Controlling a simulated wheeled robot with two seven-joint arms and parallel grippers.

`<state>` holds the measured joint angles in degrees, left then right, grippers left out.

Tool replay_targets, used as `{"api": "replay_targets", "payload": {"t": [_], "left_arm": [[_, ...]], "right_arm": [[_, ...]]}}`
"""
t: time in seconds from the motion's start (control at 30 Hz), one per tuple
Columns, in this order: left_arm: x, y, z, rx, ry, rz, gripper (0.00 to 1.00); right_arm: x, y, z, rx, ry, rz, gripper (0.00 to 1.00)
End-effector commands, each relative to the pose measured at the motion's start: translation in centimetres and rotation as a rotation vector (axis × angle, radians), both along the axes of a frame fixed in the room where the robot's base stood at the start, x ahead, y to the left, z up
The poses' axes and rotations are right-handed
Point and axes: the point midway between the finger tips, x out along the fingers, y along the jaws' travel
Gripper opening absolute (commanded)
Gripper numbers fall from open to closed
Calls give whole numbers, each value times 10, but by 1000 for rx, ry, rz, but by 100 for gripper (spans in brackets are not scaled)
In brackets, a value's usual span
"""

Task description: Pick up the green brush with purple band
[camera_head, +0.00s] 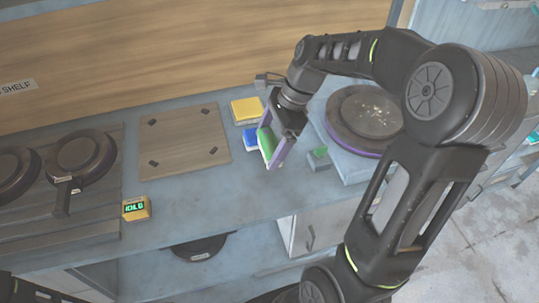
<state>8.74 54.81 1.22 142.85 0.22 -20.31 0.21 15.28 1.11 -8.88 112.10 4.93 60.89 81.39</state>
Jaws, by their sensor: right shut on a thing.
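My right gripper (272,137) reaches down over the back middle of the counter, shut on a green brush (267,143). The brush sits between the purple-toned fingers, with a pale edge on its left side. The fingers hide part of it, and I cannot make out a separate purple band. I cannot tell whether it touches the counter. My left gripper is not in view.
A blue block (250,138) lies close left of the brush, with a yellow block (246,110) behind it. A small grey block with a green top (319,158) and a round plate press (368,112) stand right. A wooden board (183,142) and pans (82,155) lie left.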

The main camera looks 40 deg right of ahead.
Motion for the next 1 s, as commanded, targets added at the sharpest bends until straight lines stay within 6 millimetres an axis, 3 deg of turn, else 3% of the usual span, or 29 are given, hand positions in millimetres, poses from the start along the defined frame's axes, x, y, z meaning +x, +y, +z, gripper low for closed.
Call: {"api": "replay_targets", "payload": {"t": [0.2, 0.7, 0.73, 1.0], "left_arm": [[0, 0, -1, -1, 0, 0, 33], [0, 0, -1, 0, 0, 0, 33], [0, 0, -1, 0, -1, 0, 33], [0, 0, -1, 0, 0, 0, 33]], "right_arm": [[0, 0, 15, 0, 0, 0, 41], [0, 0, 15, 0, 0, 0, 41], [0, 0, 15, 0, 0, 0, 89], [0, 0, 15, 0, 0, 0, 67]]}}
